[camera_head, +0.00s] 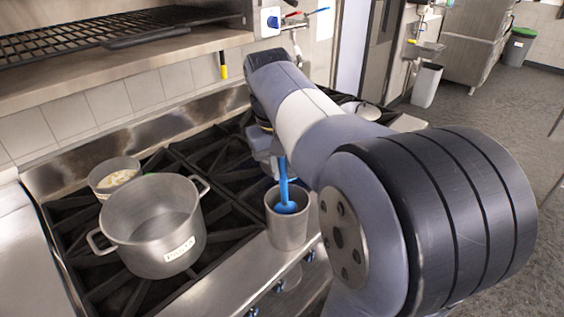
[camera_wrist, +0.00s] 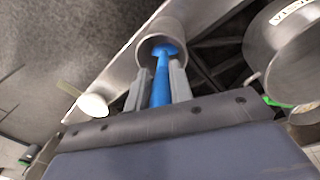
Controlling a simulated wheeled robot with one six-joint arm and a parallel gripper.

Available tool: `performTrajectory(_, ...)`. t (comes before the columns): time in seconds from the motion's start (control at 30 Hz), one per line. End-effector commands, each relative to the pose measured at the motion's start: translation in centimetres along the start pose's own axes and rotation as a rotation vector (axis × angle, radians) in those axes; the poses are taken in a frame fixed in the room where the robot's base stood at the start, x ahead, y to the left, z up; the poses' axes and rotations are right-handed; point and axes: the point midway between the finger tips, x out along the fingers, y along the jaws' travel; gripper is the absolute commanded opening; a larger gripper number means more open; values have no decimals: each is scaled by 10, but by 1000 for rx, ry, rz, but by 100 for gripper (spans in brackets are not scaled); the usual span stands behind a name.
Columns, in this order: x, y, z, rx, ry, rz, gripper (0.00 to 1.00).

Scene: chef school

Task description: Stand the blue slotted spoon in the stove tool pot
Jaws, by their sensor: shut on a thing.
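The blue slotted spoon (camera_head: 284,178) is upright or nearly so, head down, at the mouth of the grey metal tool pot (camera_head: 289,232) on the stove's front ledge. Its head appears inside the rim; whether it touches the bottom or wall is unclear. My gripper (camera_head: 268,148), partly hidden by my arm, is above the pot. In the wrist view, its two fingers (camera_wrist: 160,84) are shut on the spoon's blue handle (camera_wrist: 161,88), and the spoon's head (camera_wrist: 166,50) lies within the opening of the pot (camera_wrist: 163,28).
A large labelled saucepot (camera_head: 160,232) stands on the burner grates left of the tool pot, with a smaller pan (camera_head: 113,178) behind it. A shelf with a black rack (camera_head: 110,32) overhangs the back. A lid-like object (camera_head: 361,110) lies at the far right of the stove.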

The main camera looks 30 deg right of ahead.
Motion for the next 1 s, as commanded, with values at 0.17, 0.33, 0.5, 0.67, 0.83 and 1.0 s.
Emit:
performTrajectory(0.17, 21, 0, -2, 1, 0, 0, 0)
performTrajectory(0.33, 37, 0, -4, 0, -2, 0, 0)
performTrajectory(0.5, 47, 0, -6, 0, 0, 0, 0)
performTrajectory(0.67, 51, 0, -7, 0, 0, 0, 0)
performTrajectory(0.83, 52, 0, -7, 0, 0, 0, 0)
performTrajectory(1.0, 51, 0, -7, 0, 0, 0, 23)
